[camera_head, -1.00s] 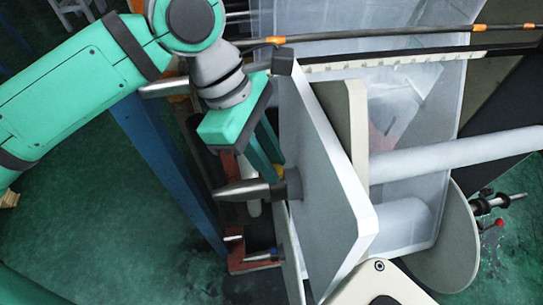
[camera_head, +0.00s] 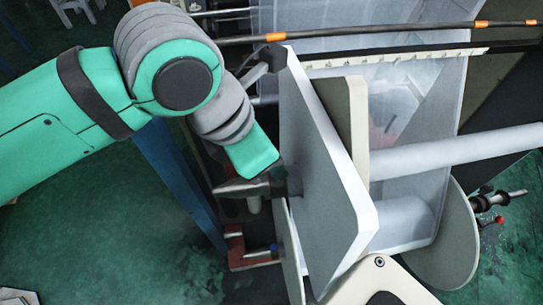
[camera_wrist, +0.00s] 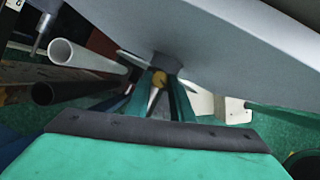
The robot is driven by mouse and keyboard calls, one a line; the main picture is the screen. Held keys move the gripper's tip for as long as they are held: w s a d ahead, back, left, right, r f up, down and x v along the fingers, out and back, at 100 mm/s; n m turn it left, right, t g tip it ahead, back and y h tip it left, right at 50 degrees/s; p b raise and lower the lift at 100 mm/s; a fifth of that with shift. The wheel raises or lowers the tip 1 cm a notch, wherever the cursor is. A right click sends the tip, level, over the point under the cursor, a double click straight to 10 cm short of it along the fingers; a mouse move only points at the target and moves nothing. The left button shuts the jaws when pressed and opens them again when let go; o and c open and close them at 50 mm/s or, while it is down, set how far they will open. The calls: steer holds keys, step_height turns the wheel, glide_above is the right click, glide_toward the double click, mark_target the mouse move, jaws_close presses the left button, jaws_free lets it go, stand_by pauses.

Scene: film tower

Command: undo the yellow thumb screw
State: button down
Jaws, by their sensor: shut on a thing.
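The yellow thumb screw (camera_wrist: 159,79) shows in the wrist view as a small yellow knob beneath a dark block on the grey panel (camera_wrist: 240,45). My gripper (camera_wrist: 158,88) has its two teal fingers on either side of the knob and is shut on it. In the head view the green gripper body (camera_head: 252,152) is close to the left face of the grey panel (camera_head: 335,190). There the fingers and the screw are hidden behind my gripper.
A pointed metal shaft (camera_head: 238,188) sticks out of the panel just below my gripper. A black rod with orange bands (camera_head: 360,33) runs above. A white tube (camera_wrist: 88,55) and a dark tube (camera_wrist: 70,91) lie left of the fingers. A blue beam (camera_head: 180,185) stands left.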

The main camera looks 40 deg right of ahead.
steer(key=shift+n, duration=0.6)
steer(key=shift+t, duration=0.3)
steer(key=c, duration=1.5)
jaws_free()
steer(key=shift+c, duration=0.2)
steer(key=v, duration=1.1)
steer(key=shift+s+f, duration=0.1)
steer(key=shift+s, duration=0.1)
